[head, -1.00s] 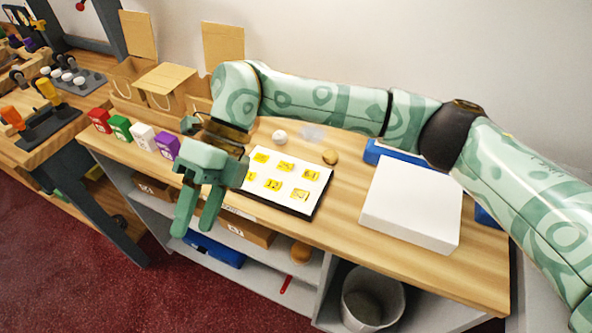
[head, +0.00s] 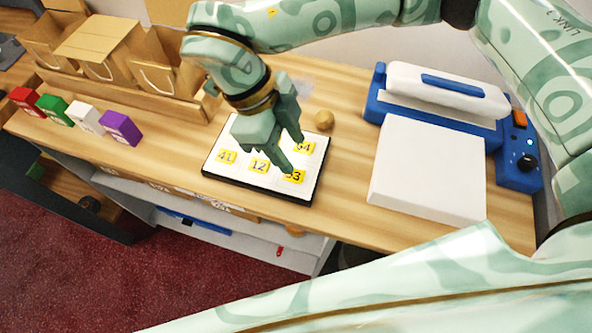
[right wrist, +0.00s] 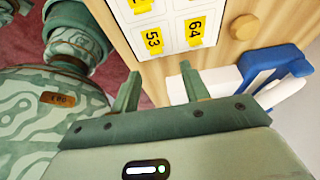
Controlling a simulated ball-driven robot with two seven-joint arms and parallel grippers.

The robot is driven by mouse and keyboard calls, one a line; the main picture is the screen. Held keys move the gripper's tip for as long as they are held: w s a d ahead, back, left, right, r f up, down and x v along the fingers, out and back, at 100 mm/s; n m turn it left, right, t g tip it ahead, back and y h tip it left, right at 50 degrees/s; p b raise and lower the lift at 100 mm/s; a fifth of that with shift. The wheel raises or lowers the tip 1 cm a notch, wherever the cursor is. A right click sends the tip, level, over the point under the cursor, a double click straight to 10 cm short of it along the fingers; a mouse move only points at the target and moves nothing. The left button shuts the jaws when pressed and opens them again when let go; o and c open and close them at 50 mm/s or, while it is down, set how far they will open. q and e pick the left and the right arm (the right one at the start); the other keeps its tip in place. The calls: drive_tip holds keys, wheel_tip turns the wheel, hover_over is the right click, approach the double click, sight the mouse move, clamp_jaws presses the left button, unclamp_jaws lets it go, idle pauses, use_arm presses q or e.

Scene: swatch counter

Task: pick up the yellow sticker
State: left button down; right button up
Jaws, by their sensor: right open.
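Several yellow stickers with black numbers lie on a white, dark-edged board on the counter. In the head view I read sticker 41 (head: 227,157), sticker 12 (head: 259,166), sticker 53 (head: 293,177) and sticker 64 (head: 304,147); the gripper hides other parts of the board (head: 222,181). My right gripper (head: 292,157) is open and empty, pointing down over the board's right half. In the right wrist view, sticker 53 (right wrist: 153,40) and sticker 64 (right wrist: 195,31) lie beyond the open fingertips (right wrist: 160,68). My left gripper is not in view.
A round tan knob-like object (head: 324,120) sits just behind the board. A white slab (head: 428,170) and a blue-and-white press (head: 447,90) stand to the right.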

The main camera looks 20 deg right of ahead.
sight(305, 178)
drive_tip(key=x, duration=0.2)
drive_tip(key=b+x, duration=0.1)
drive_tip(key=x, duration=0.3)
drive_tip(key=shift+a+f, duration=0.1)
drive_tip(key=shift+a, duration=0.2)
drive_tip(key=shift+s, duration=0.1)
drive_tip(key=c, duration=0.8)
